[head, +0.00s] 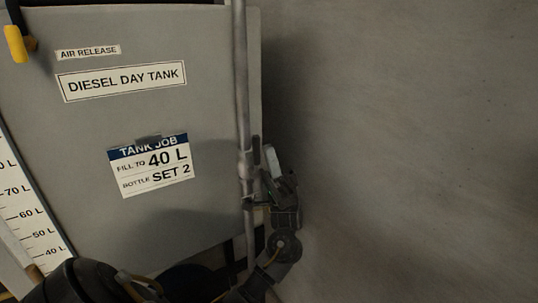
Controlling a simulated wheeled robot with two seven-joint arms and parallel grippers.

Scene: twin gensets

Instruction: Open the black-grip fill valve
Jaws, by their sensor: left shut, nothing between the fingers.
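My left gripper (272,172) is at the grey vertical pipe (242,90), just right of a thicker fitting on it. It is shut and holds nothing. A narrow dark upright piece (256,151) stands between the pipe and the gripper; it may be the black grip of the fill valve, but I cannot tell for sure. The gripper hides much of this spot, so I cannot tell whether it touches the piece or how the valve is set. My right gripper is not in view.
The grey diesel day tank (200,50) fills the left, with a job card (150,166) reading 40 L, SET 2. A level scale (30,210) runs along its left. A yellow-tipped handle (15,44) is at top left. A bare wall (420,140) closes the right.

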